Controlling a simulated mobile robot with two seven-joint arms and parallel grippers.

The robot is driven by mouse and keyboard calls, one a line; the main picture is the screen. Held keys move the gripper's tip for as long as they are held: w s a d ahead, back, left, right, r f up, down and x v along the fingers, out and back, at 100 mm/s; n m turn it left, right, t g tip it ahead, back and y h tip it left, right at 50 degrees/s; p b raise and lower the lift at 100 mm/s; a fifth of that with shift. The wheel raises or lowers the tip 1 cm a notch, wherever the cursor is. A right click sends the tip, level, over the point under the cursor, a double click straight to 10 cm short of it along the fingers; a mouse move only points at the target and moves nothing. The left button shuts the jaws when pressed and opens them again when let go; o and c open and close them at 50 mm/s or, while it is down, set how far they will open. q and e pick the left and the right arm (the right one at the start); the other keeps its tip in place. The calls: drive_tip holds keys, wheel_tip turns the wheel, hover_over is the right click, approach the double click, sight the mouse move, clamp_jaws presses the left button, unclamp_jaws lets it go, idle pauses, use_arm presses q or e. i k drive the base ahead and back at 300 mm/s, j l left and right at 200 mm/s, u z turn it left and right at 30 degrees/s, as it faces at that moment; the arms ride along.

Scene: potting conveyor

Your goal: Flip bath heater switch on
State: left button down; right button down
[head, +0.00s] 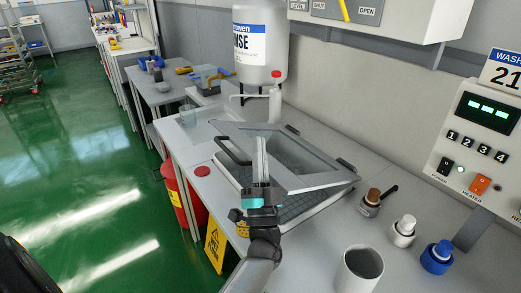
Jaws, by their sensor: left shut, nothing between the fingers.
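The heater switch (480,185) is an orange rocker on the sloped front of the white control panel (447,142) at the right edge. The word HEATER is printed below it. The picture is too small to tell which way the rocker is tipped. A black rocker, the power switch (446,165), sits to its left. My left gripper (260,142) is shut and empty. It points away from me over the grey tray with the tilted lid, well to the left of the panel and apart from the switch. My right gripper is not in view.
The framed lid (318,182) is raised over the tray. A large rinse bottle (260,45) is behind. A white cabinet overhangs the back.

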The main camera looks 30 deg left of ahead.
sight(481, 182)
drive_tip(key=k+l, duration=0.4)
drive_tip(key=l, duration=0.15)
drive_tip(key=k+l, duration=0.4)
drive_tip(key=i+l+u, duration=0.05)
drive_tip(key=l, duration=0.1)
